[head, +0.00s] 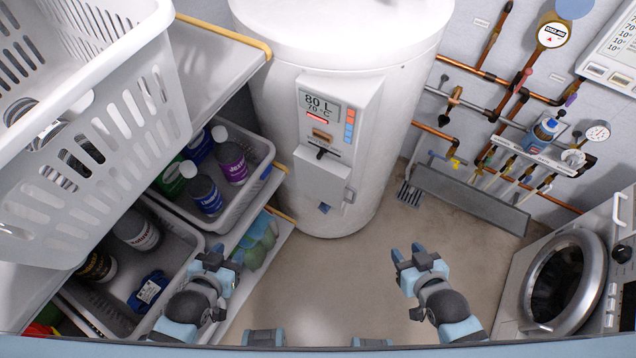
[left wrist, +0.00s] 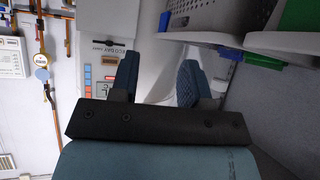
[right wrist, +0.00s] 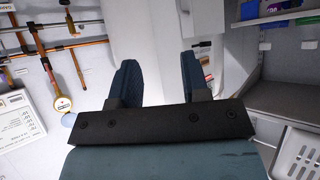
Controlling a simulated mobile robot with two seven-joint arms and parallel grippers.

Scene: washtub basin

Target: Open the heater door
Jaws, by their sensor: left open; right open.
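The white cylindrical heater (head: 415,62) stands at the back centre in the head view. On its front is a control panel with a small display (head: 319,104). Below it is a white box-like door (head: 320,183) with a small latch (head: 349,195) at its right side; it looks shut. Part of the panel also shows in the left wrist view (left wrist: 107,72), partly behind a finger. My left gripper (head: 228,256) is open and empty, in front of and left of the heater. My right gripper (head: 407,254) is open and empty, to the right. Neither touches the door.
Left is a shelf unit (head: 222,75) with a white basket (head: 120,120) and grey bins of bottles (head: 232,160). Pipes and gauges (head: 551,35) line the right wall. A washing machine (head: 560,285) stands at lower right. The floor (head: 330,285) before the heater is clear.

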